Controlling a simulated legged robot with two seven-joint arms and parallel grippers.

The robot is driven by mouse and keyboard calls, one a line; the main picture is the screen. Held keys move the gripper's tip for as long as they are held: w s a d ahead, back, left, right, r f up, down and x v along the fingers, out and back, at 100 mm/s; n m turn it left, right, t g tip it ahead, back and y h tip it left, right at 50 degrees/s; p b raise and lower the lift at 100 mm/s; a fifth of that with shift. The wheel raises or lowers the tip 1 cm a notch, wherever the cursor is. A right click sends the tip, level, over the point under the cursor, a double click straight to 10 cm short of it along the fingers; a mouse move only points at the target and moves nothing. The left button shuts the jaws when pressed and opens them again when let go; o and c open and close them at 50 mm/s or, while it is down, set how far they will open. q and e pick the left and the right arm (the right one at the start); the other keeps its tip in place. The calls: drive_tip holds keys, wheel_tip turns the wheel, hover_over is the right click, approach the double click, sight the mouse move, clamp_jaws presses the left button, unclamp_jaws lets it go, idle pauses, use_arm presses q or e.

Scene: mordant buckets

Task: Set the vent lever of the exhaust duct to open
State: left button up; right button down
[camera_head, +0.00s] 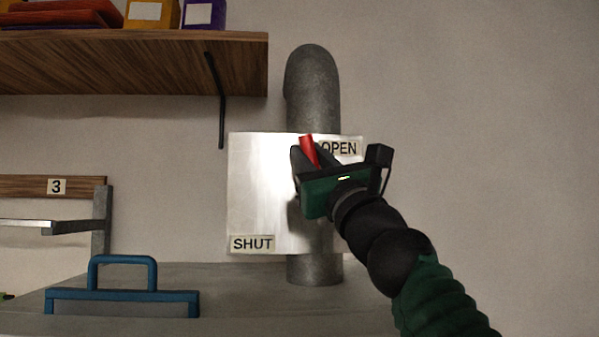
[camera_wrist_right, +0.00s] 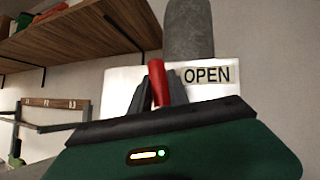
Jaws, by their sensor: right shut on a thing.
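The exhaust duct (camera_head: 313,95) is a grey pipe on the back wall, with a pale metal plate (camera_head: 258,180) across it. The plate has an OPEN label (camera_head: 340,148) at its upper right and a SHUT label (camera_head: 252,244) at its lower left. The red vent lever (camera_head: 309,150) points up, tilted slightly left, just left of the OPEN label. My right gripper (camera_head: 304,160) is shut on the lever, with the red part (camera_wrist_right: 158,82) between its fingers in the wrist view. The lever's pivot is hidden behind my gripper. My left gripper is not in view.
A wooden shelf (camera_head: 150,75) with a black bracket (camera_head: 217,100) juts out at upper left. A blue-handled item (camera_head: 123,290) stands on the grey surface at lower left. A rack marked 3 (camera_head: 56,186) is at the left. The wall to the right is bare.

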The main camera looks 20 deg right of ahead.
drive_tip(key=shift+s+d+r+m+h, duration=0.25)
drive_tip(key=shift+d+m+h, duration=0.05)
drive_tip(key=shift+m+h, duration=0.35)
drive_tip(key=shift+r, duration=0.1)
drive_tip(key=c, duration=1.3)
unclamp_jaws()
drive_tip(key=shift+o, duration=0.2)
drive_tip(key=shift+w, duration=0.1)
drive_tip(key=shift+f, duration=0.2)
drive_tip(key=b+v, duration=1.1)
drive_tip(key=v, duration=0.5)
drive_tip(key=shift+f, duration=0.45)
